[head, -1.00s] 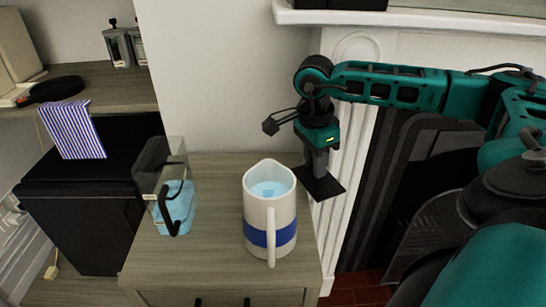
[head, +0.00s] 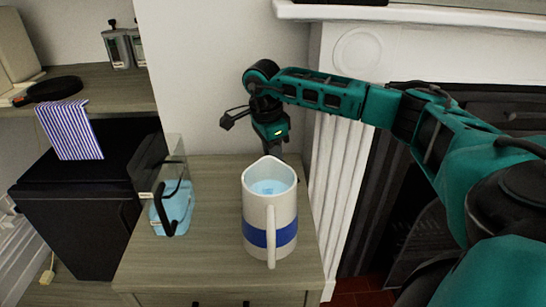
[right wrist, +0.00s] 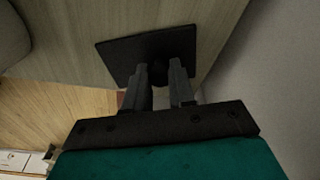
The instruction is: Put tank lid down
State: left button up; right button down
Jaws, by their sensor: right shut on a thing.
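The tank lid (right wrist: 122,58) is a flat black square plate with a knob, seen in the right wrist view. My right gripper (right wrist: 163,78) is shut on its knob. In the head view, my right gripper (head: 270,148) points down behind the white jug, and the jug hides the lid. In the right wrist view the lid is over the wooden cabinet top (right wrist: 70,25); I cannot tell whether it touches it. The clear tank (head: 174,208), with blue water and a black handle, stands open on the cabinet's left side. My left gripper is out of view.
The white jug (head: 257,212) with a blue band holds water and stands in front of my right gripper. A black cabinet (head: 80,210) with a striped cloth (head: 70,130) is at the left. A wall is behind, and the fireplace (head: 340,200) is at the right.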

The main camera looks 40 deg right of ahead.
jog(key=c, duration=0.9)
grip_release()
jog(key=shift+c, duration=0.2)
jog(key=r, duration=0.2)
jog(key=r+p, duration=0.1)
jog(key=r, duration=0.2)
jog(key=a+r+p, duration=0.1)
jog(key=r, duration=0.1)
jog(key=shift+w+r, duration=0.15)
jog(key=shift+r, duration=0.2)
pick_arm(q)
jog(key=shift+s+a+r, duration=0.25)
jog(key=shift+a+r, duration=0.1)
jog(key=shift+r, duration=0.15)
